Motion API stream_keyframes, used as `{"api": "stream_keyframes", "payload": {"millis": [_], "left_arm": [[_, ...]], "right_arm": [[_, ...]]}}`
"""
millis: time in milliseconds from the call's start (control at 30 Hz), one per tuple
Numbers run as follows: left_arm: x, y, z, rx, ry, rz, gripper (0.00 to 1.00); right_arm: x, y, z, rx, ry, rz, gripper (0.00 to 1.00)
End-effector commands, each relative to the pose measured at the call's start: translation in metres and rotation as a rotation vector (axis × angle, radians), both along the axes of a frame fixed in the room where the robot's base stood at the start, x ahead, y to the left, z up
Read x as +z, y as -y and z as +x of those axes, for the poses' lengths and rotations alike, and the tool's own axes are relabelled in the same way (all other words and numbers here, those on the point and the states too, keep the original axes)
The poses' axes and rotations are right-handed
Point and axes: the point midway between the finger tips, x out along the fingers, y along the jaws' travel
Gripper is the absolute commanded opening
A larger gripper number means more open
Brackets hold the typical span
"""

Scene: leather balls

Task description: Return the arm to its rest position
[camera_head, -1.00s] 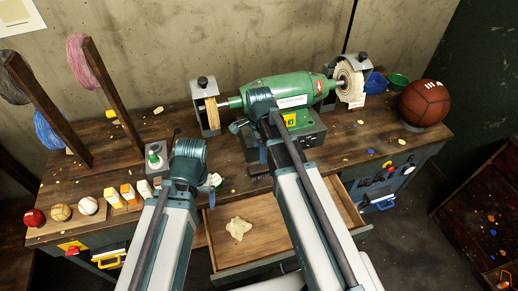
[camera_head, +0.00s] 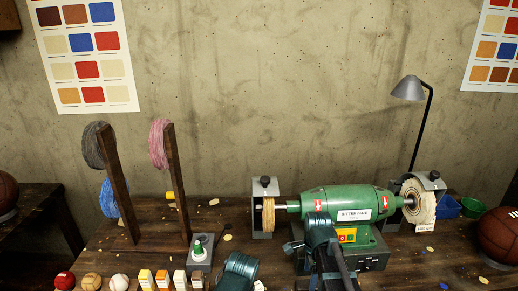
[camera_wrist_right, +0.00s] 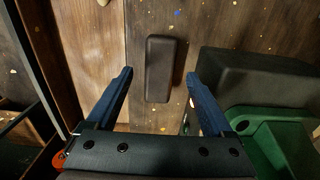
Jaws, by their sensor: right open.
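In the right wrist view my right gripper (camera_wrist_right: 159,73) is open and empty, its two blue fingers apart. A dark brown block (camera_wrist_right: 160,50) lies on the bench between and beyond the fingertips, not gripped. In the head view my right arm (camera_head: 322,235) reaches up from the bottom edge in front of the green buffing machine (camera_head: 345,203). My left arm (camera_head: 239,270) shows only as a teal joint at the bottom edge. I cannot make out the left gripper.
The green machine carries a felt wheel (camera_head: 268,215) and a cloth wheel (camera_head: 419,203). A thread stand (camera_head: 180,185) is at left, balls (camera_head: 92,281) and small bottles (camera_head: 163,279) at front left. A brown ball (camera_head: 500,236), green bowl (camera_head: 473,208) and lamp (camera_head: 408,88) are right.

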Motion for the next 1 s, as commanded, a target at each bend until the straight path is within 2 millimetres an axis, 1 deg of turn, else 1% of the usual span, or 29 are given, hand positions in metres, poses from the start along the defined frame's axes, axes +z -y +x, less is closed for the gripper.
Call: {"api": "stream_keyframes", "payload": {"millis": [33,300,433,600,1000], "left_arm": [[-0.013,0.0,0.0,0.0,0.0,0.0,0.86],[-0.047,0.0,0.0,0.0,0.0,0.0,0.86],[-0.059,0.0,0.0,0.0,0.0,0.0,0.86],[-0.064,0.0,0.0,0.0,0.0,0.0,0.86],[-0.062,0.0,0.0,0.0,0.0,0.0,0.86]], "right_arm": [[-0.013,0.0,0.0,0.0,0.0,0.0,0.86],[-0.047,0.0,0.0,0.0,0.0,0.0,0.86],[-0.059,0.0,0.0,0.0,0.0,0.0,0.86],[-0.064,0.0,0.0,0.0,0.0,0.0,0.86],[-0.062,0.0,0.0,0.0,0.0,0.0,0.86]]}}
